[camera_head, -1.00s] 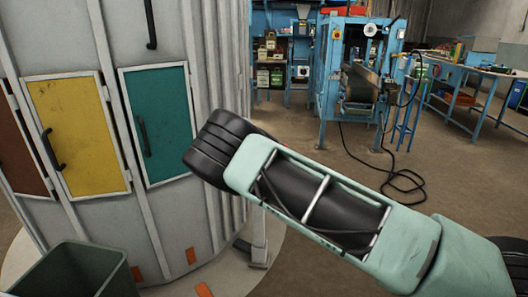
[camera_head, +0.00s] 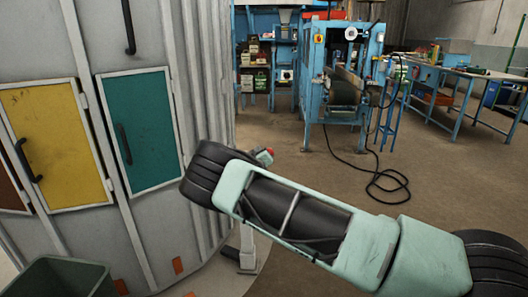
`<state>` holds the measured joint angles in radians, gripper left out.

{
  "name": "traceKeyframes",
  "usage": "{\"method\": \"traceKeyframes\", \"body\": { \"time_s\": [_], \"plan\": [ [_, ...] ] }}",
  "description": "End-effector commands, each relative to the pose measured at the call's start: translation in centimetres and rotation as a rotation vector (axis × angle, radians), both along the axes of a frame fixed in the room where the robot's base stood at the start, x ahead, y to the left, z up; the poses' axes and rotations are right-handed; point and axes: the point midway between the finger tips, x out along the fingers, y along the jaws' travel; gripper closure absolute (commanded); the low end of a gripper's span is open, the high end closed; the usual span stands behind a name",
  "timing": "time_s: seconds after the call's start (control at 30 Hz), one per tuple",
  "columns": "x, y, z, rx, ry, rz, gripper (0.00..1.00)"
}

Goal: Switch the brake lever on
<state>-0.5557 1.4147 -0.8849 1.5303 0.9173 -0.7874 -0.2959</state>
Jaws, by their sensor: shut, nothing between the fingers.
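My arm crosses the front of the view from the lower right to the middle, and its links hide part of the scene behind. My gripper is not in view. A pale grey post foot (camera_head: 247,258) shows below my arm. No other part that is clearly a brake lever is visible.
A large grey round cabinet with a yellow door (camera_head: 58,145) and a teal door (camera_head: 142,130) stands at left. A dark green bin (camera_head: 62,280) is at lower left. A blue machine (camera_head: 340,65) and a blue workbench (camera_head: 455,85) stand behind. A black cable (camera_head: 385,185) lies on open floor.

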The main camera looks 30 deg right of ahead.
Motion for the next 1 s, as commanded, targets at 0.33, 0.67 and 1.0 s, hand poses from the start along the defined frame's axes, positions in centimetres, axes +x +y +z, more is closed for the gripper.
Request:
{"method": "traceKeyframes", "body": {
  "time_s": [0.33,0.67,1.0],
  "plan": [
    [3.8,-3.5,-1.0,-0.002,0.005,-0.001,1.0],
    [3.7,-4.9,-2.8,0.0,0.002,0.0,1.0],
    [3.7,-5.0,-2.8,0.002,0.0,0.0,1.0]
  ]
}}
